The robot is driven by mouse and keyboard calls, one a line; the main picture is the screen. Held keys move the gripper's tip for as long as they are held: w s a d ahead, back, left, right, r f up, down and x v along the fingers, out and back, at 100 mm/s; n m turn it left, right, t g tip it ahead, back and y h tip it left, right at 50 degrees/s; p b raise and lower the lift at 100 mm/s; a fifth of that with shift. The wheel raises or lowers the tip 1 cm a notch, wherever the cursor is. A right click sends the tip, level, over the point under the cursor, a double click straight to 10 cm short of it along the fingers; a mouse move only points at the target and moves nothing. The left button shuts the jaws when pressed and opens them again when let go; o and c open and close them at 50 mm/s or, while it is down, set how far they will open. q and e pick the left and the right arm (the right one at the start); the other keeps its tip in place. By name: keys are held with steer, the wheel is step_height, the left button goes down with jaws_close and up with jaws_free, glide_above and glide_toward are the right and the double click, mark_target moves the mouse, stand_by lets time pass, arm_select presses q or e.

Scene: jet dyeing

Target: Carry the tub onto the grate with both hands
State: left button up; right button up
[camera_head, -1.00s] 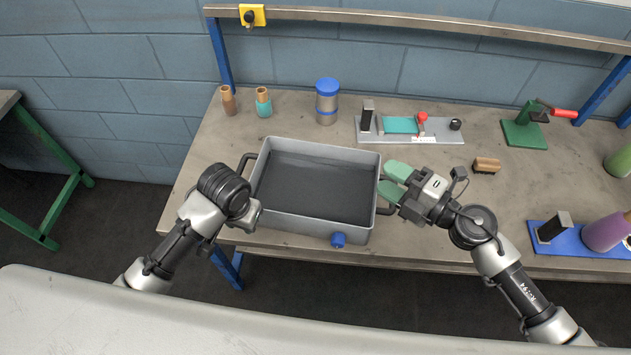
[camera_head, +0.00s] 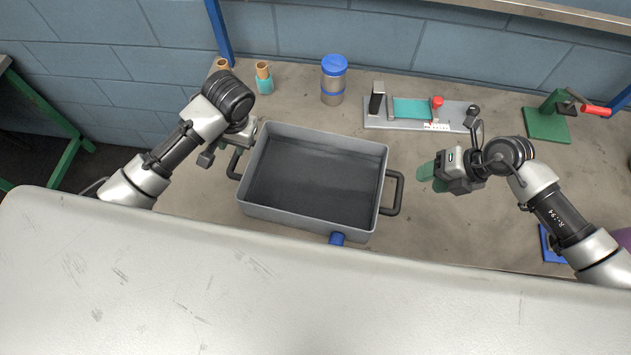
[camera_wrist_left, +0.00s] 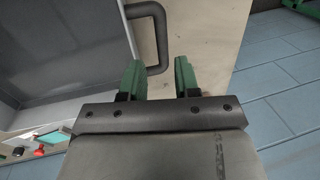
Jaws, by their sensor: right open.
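The grey rectangular tub (camera_head: 288,217) sits on the workbench, empty, with dark loop handles at its left and right ends and a blue fitting (camera_head: 337,238) at its front. My right gripper (camera_head: 429,176) is open and empty, apart from the right handle (camera_head: 398,192) and to its right. My left gripper is beside the tub's left end; in the left wrist view its green fingers (camera_wrist_left: 159,78) are spread with nothing between them. The left handle (camera_wrist_left: 158,38) lies just beyond the fingertips there. I cannot make out the grate in these views.
A blue-lidded jar (camera_head: 333,85), two brown-topped bottles and a grey fixture (camera_head: 455,115) with a red knob stand behind the tub. A green clamp (camera_head: 548,122) stands at the back right. A pale surface (camera_head: 240,290) fills the foreground.

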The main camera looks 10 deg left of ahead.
mark_target(234, 160)
arm_select(q)
steer(key=f, duration=0.2)
steer(key=a+f, duration=0.1)
steer(key=f, duration=0.2)
steer(key=a+f, duration=0.1)
steer(key=f, duration=0.2)
steer(key=shift+w+f, duration=0.1)
steer(key=shift+f, duration=0.05)
arm_select(e)
steer(key=x, duration=0.8)
steer(key=shift+a+f, duration=0.15)
steer(key=shift+a, duration=0.05)
arm_select(q)
steer(key=shift+w+f, duration=0.1)
steer(key=shift+f, duration=0.55)
arm_select(e)
steer(key=shift+w+a+f, duration=0.15)
steer(key=shift+a+f, duration=0.15)
steer(key=shift+f, duration=0.25)
arm_select(q)
steer(key=shift+c, duration=0.3)
arm_select(e)
steer(key=shift+c, duration=0.3)
